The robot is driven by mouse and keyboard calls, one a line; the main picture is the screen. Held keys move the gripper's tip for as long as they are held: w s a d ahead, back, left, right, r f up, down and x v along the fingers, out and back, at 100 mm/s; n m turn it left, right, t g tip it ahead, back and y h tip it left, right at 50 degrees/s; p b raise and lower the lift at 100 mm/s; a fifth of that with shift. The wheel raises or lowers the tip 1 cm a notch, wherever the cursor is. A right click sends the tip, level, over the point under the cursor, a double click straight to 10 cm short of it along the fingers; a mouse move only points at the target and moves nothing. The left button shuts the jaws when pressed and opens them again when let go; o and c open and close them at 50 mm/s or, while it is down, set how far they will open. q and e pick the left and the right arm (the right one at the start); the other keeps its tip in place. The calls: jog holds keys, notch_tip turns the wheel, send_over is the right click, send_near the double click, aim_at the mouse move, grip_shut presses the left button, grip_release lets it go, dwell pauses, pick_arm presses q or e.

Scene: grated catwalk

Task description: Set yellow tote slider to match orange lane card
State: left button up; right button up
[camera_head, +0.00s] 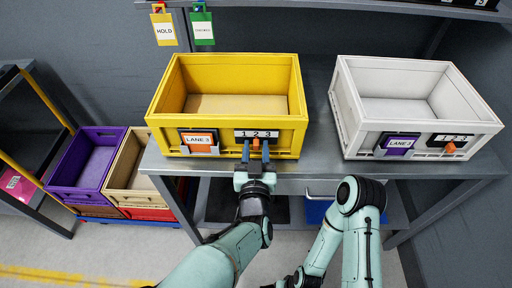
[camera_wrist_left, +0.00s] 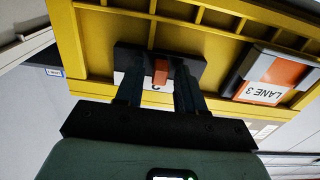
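The yellow tote (camera_head: 228,131) stands on the grey bench. Its front carries an orange lane card (camera_head: 200,139) reading LANE 3, also in the left wrist view (camera_wrist_left: 272,80), upside down. Right of it is a dark slider plate (camera_head: 278,134) marked 1 2 3. The orange slider knob (camera_wrist_left: 160,72) sits near the plate's middle, about below the 2. My left gripper (camera_head: 256,150) is at the plate, its fingers (camera_wrist_left: 160,92) on either side of the knob with gaps showing. My right arm is folded at lower centre; its gripper is outside the frame.
A white tote (camera_head: 400,121) with a purple LANE 3 card and its own slider stands to the right. Purple (camera_head: 82,167) and tan (camera_head: 127,177) bins sit low at left. HOLD (camera_head: 164,28) and green (camera_head: 203,28) tags hang above. Bench space separates the totes.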

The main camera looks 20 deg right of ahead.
pick_arm(q)
jog(key=c, duration=0.6)
jog(key=shift+s+d+p, duration=0.2)
jog(key=shift+d, duration=0.55)
jog(key=shift+s+d+p, duration=0.15)
jog(key=shift+s+d, duration=0.05)
jog(key=shift+d, duration=0.5)
dwell(0.4)
jog(key=o, duration=0.6)
jog(key=shift+s, duration=0.15)
